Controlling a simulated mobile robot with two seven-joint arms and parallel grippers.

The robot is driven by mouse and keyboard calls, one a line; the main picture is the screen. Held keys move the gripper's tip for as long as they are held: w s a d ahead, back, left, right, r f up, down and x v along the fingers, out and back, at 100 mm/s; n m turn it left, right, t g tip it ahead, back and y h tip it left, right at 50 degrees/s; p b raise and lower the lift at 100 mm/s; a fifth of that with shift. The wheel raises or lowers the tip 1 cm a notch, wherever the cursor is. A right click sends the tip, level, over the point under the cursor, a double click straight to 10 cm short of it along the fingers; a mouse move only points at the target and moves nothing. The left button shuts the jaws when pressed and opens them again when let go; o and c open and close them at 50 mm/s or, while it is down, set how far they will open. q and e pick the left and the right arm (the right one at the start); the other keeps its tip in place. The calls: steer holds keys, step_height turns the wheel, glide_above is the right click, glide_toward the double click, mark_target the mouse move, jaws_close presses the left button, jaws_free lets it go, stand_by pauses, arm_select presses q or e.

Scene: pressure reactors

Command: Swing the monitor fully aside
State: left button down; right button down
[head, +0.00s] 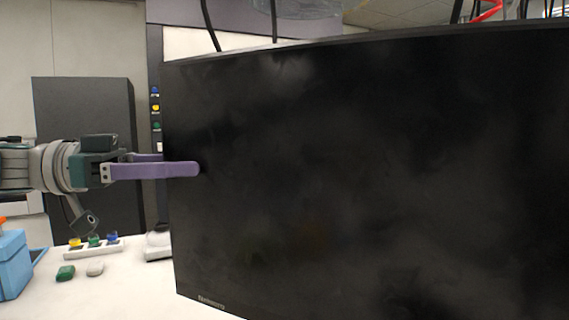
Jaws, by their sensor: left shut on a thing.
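The monitor (370,170) is a large black screen that fills the middle and right of the head view. Its left edge is in full view, and its right side runs out of the picture. My left gripper (182,165) comes in from the left with purple fingers. It is shut on the monitor's left edge, one finger in front of the screen and the other partly hidden behind it. My right gripper is not in view. What is behind the monitor is mostly hidden.
A white bench (120,290) lies below. On it are a blue container (12,262), a strip with yellow, green and blue pieces (94,245), and a green piece (66,273) beside a pale one (95,269). A dark cabinet (85,120) stands behind. Cables hang above the monitor.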

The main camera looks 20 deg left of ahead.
arm_select(q)
steer(key=shift+w+d, duration=0.2)
steer(key=shift+d, duration=0.15)
steer(key=shift+c, duration=1.6)
jaws_free()
steer(key=shift+w+d, duration=0.2)
steer(key=shift+d, duration=0.05)
steer(key=shift+c, duration=1)
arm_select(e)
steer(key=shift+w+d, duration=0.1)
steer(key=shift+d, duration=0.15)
arm_select(q)
steer(key=shift+a, duration=0.15)
arm_select(e)
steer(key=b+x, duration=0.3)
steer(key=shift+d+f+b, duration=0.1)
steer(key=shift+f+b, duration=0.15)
steer(key=shift+b, duration=0.05)
arm_select(q)
steer(key=v, duration=1)
